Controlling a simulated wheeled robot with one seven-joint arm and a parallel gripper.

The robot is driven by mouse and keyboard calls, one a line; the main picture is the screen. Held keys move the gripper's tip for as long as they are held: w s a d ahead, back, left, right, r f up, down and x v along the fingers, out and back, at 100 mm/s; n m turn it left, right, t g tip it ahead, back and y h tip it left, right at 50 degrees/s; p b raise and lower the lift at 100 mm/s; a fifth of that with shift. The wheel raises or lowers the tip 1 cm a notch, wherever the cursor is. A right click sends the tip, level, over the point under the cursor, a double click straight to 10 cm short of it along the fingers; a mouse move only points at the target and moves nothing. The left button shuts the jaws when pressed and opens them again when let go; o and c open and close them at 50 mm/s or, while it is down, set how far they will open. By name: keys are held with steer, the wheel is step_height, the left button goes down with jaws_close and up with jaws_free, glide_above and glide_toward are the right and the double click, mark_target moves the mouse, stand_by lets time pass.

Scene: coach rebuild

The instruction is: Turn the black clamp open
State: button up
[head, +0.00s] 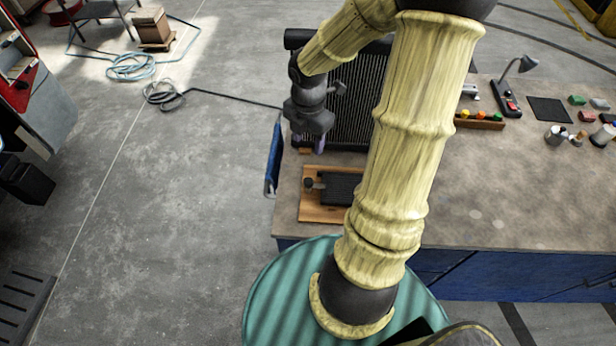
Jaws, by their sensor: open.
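My gripper (309,142) hangs pointing down at the left front of the black finned radiator (354,112). Its jaws are open, and I see nothing held between them. Below it, on the workbench, a wooden board (320,213) carries a dark ribbed block (341,187) and a small black knob-like part (309,184) at the block's left end. I cannot tell whether this part is the black clamp. My gripper appears above and apart from the board. My arm hides the board's right end and part of the radiator.
The workbench (480,225) is largely clear right of my arm. A strip with coloured knobs (480,120), a lamp (516,75), a dark mat (549,110) and small bottles stand at the back right. A blue cloth (273,160) hangs at the bench's left edge.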

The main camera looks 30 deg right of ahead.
mark_target(308, 181)
step_height(308, 181, down, 17)
steer(key=b, duration=0.4)
steer(key=shift+f, duration=0.15)
steer(key=c, duration=1)
